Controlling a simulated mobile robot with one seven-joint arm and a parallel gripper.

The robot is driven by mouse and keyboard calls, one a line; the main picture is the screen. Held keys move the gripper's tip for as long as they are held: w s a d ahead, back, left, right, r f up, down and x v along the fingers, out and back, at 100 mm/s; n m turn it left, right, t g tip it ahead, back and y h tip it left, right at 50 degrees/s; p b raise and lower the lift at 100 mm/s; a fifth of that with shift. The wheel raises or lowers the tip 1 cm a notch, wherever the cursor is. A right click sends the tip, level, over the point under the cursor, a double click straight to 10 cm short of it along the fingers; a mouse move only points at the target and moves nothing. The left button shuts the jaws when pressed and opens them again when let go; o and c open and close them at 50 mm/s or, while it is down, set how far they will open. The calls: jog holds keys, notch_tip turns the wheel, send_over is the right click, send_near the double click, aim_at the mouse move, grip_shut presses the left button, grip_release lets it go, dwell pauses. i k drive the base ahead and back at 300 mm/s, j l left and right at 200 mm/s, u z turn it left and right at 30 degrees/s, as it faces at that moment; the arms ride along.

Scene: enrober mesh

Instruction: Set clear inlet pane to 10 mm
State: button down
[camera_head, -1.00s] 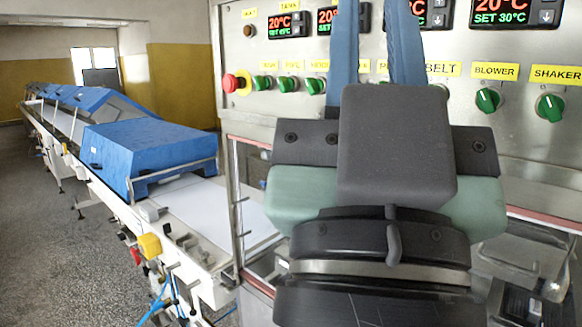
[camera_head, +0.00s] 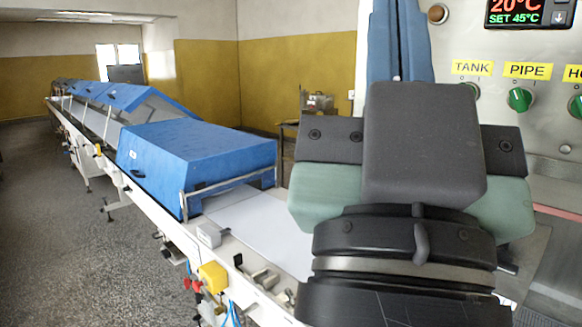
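My gripper (camera_head: 398,12) fills the right half of the view, and its two blue fingers point up past the top edge. The fingers lie side by side with no clear gap, and nothing shows between them. Their tips are out of frame. I cannot make out the clear inlet pane; my gripper and wrist cover the near end of the machine (camera_head: 553,140). No gap or millimetre scale is visible.
A white belt (camera_head: 262,228) runs on the left under a blue cover (camera_head: 205,155). A yellow box (camera_head: 213,279) and small fittings stick out along its side. Control knobs (camera_head: 519,99) are on the panel at right. The grey floor (camera_head: 60,230) at far left is open.

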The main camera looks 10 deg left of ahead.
aim_at(201, 187)
jog(key=i+j, duration=0.2)
jog(key=j, duration=0.2)
jog(key=i+j, duration=0.15)
jog(key=j, duration=0.2)
jog(key=i+j, duration=0.2)
jog(key=j, duration=0.2)
jog(key=i+j, duration=0.2)
jog(key=j, duration=0.2)
jog(key=i+j, duration=0.2)
jog(key=j, duration=0.15)
jog(key=i+j, duration=0.3)
jog(key=i, duration=0.2)
jog(key=i+j+u, duration=0.1)
jog(key=i+j, duration=0.2)
jog(key=i, duration=0.2)
jog(key=i+j, duration=0.25)
jog(key=i, duration=0.25)
